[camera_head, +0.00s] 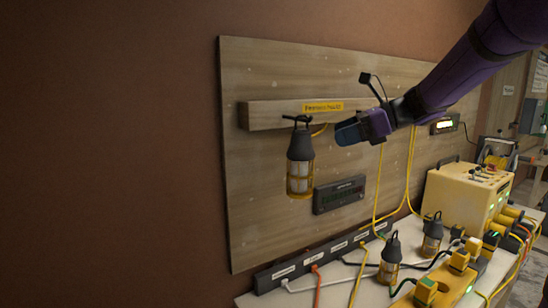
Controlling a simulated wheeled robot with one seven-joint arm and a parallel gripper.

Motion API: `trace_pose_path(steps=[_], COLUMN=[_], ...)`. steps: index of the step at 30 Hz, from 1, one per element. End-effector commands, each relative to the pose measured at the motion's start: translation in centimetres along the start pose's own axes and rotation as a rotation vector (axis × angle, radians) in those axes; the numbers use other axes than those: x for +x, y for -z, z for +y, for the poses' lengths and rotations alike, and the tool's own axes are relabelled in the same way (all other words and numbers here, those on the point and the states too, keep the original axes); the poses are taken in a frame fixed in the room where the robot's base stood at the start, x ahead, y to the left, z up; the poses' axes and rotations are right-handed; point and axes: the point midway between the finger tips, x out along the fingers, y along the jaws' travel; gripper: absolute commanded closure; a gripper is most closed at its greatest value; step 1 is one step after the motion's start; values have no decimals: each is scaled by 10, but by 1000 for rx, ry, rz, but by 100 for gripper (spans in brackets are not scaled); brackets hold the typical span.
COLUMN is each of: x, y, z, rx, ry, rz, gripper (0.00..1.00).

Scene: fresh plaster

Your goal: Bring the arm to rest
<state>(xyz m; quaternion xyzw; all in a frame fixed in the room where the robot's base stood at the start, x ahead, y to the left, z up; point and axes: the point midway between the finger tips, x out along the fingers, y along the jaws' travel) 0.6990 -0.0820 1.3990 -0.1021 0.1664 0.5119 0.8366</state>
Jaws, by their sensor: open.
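My gripper (350,132) is at the end of my purple arm, which reaches in from the upper right. It is in front of the wooden wall board (290,75), just right of a hanging lantern (300,165). The gripper is open and I see nothing held in it. The lantern is dark with a yellowish lower body and hangs upright by its hook from the wooden rail (275,115). A gap shows between the lantern and the fingertips.
A white bench (330,290) below holds two more lanterns (390,260) (432,236), a yellow power box (465,195), a power strip (320,262) and several cables. A dark display (339,195) is on the board. The brown wall at left is clear.

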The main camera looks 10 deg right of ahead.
Motion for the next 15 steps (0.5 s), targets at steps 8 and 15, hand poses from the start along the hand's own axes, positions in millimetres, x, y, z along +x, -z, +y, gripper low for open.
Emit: trace_pose_path(steps=[8, 15], x=[4, -6], y=[6, 38], z=[54, 142], rx=[-261, -819], ry=[-58, -212], rz=[149, 432], gripper=[0, 0])
